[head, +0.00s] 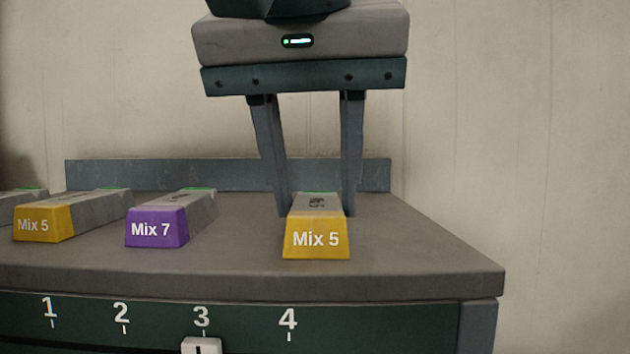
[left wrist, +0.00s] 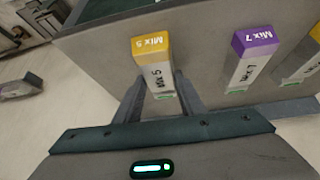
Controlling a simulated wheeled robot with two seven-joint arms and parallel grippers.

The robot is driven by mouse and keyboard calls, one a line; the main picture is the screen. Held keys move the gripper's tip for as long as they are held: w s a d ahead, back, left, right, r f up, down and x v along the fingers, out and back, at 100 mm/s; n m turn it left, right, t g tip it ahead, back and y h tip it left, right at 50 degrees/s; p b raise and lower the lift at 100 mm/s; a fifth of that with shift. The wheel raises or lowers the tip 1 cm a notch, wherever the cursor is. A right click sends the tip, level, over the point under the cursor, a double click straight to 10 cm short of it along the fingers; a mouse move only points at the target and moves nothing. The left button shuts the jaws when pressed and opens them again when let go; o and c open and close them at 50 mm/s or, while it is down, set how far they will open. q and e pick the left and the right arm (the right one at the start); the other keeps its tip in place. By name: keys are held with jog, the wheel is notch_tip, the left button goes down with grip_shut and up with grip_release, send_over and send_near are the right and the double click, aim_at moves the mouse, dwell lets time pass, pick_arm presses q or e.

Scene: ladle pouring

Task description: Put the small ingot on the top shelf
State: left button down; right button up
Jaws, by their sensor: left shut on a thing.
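A small grey ingot with a yellow end marked "Mix 5" (head: 316,239) is on the grey shelf top (head: 400,255), above the number 4. It also shows in the left wrist view (left wrist: 152,62). My left gripper (head: 315,207) reaches down from above with one finger on each side of this ingot and is shut on it. The ingot appears level and at the shelf surface; I cannot tell whether there is a gap beneath it. My right gripper is not in view.
A purple-ended "Mix 7" ingot (head: 158,228) and another yellow-ended "Mix 5" ingot (head: 45,223) lie to the left. A low back rail (head: 170,175) runs behind. The shelf is clear to the right. A grey block (left wrist: 20,86) lies lower down, away from the shelf.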

pick_arm(q)
jog(key=c, duration=1.2)
grip_release()
jog(key=shift+o, duration=0.2)
jog(key=shift+r, duration=0.2)
jog(key=shift+s+r, duration=0.35)
jog(key=shift+r, duration=0.1)
jog(key=b+v, duration=0.1)
jog(key=v, duration=0.9)
jog(key=shift+s+r+b, duration=0.25)
jog(key=shift+r+b, duration=0.05)
jog(key=shift+b, duration=0.1)
